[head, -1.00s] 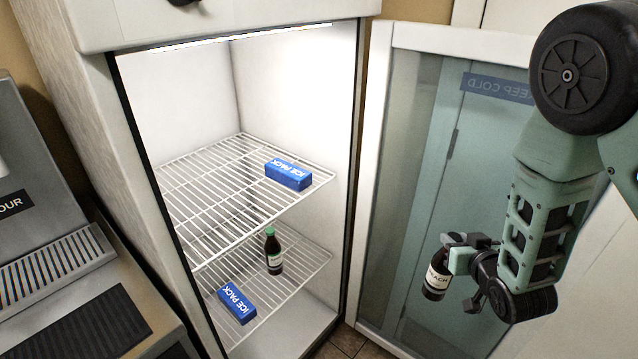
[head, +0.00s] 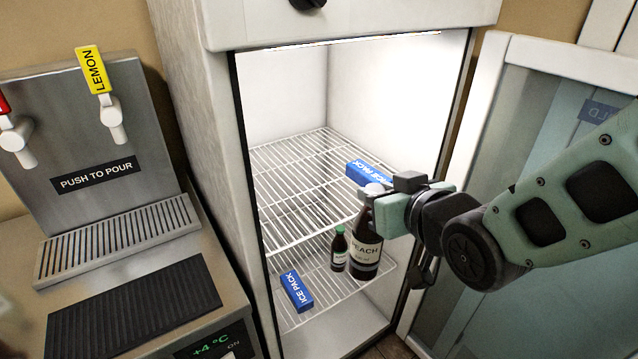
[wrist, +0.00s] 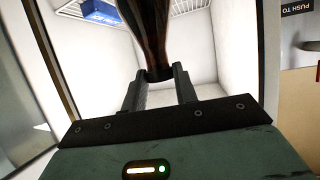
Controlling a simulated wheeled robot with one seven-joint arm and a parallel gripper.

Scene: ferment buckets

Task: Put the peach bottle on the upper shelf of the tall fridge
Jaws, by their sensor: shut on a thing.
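The peach bottle (head: 367,243) is dark brown with a pale PEACH label and a light cap. My gripper (head: 372,205) is shut on its upper part and holds it upright in front of the open tall fridge. In the wrist view the dark bottle (wrist: 152,35) stands between the two fingers. The upper shelf (head: 292,205) is a white wire rack with a blue ice pack (head: 362,175) toward its right side, partly hidden by the bottle and gripper.
The lower wire shelf (head: 325,304) holds a small dark bottle with a green cap (head: 339,250) and another blue ice pack (head: 297,291). The upper shelf's left and middle are bare. The open glass door (head: 480,130) stands right; a drinks dispenser (head: 110,150) stands left.

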